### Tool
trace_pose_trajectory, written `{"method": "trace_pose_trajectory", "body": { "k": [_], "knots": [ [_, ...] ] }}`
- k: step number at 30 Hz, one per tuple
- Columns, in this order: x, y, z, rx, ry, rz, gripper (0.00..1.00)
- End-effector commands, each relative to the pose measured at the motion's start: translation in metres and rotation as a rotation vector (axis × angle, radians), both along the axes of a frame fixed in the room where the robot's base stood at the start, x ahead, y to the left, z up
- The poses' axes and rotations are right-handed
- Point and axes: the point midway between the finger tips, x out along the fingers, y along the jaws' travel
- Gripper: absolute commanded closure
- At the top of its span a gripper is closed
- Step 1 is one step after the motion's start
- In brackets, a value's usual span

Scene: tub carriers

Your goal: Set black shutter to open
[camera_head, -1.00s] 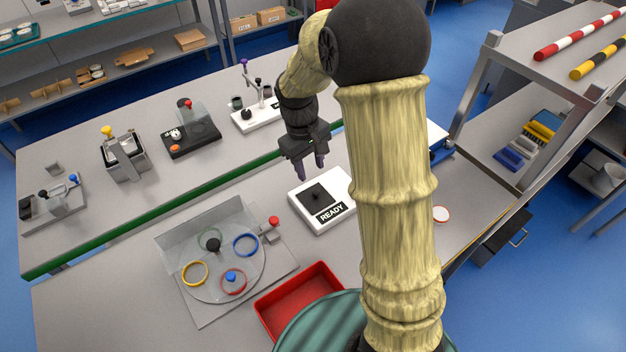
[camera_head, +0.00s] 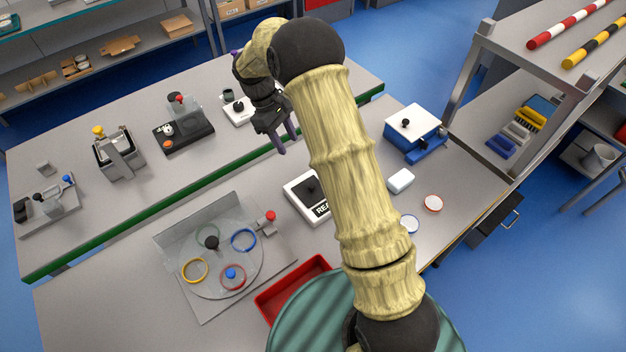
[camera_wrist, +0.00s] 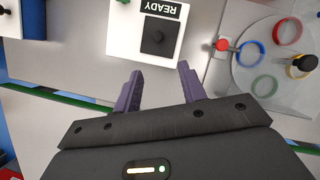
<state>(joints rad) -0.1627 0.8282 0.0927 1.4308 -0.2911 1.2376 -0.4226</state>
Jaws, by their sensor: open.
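My gripper (camera_head: 286,139) is open and empty, with purple fingers, above the bench beyond the box. In the wrist view my gripper (camera_wrist: 159,70) is apart from the shutter, which appears beyond the fingertips.
Left of the box stands a clear guarded turntable (camera_head: 222,275) with coloured rings and a red-knobbed post (camera_head: 270,216). A red tray (camera_head: 262,302) is in front. A blue-and-white box (camera_head: 412,128) and a small white block (camera_head: 400,181) are right. A green strip (camera_head: 170,200) crosses the benches.

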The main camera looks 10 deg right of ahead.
Motion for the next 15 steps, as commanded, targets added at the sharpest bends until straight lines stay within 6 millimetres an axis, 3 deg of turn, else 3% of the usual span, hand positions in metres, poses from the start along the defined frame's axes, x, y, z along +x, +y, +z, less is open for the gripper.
{"method": "trace_pose_trajectory", "body": {
  "k": [15],
  "knots": [
    [-0.023,-0.037,-0.077,-0.002,0.005,-0.026,0.59]
  ]
}}
